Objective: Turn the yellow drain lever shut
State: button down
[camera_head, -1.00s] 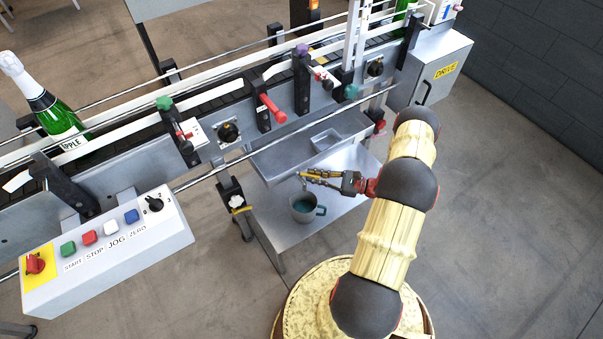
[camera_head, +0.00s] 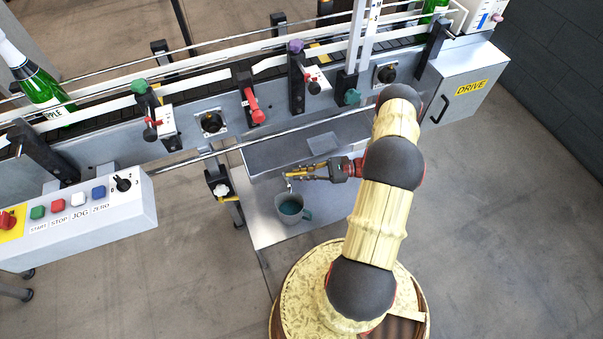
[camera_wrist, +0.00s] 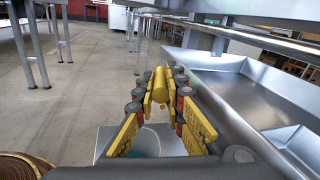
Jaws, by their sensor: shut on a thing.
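The yellow drain lever (camera_wrist: 159,85) shows in the wrist view, between the fingertips of my gripper (camera_wrist: 158,98). In the head view my gripper (camera_head: 288,172) reaches left under the conveyor, at the front of the grey drip tray (camera_head: 262,158). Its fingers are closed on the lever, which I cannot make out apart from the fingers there. A small pale spout (camera_head: 289,184) hangs just below the fingertips. A grey mug (camera_head: 281,213) with bluish liquid stands below it. How far the lever is turned is not clear.
The mug stands on a metal shelf (camera_head: 262,233) under the tray. The conveyor's front rail (camera_head: 240,147) runs above and behind my gripper. The floor in front is clear.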

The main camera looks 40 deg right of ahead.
jog(key=shift+w, duration=0.1)
jog(key=c, duration=1.9)
grip_release()
jog(key=shift+o, duration=0.4)
jog(key=v, duration=1.2)
jog(key=shift+c, duration=0.3)
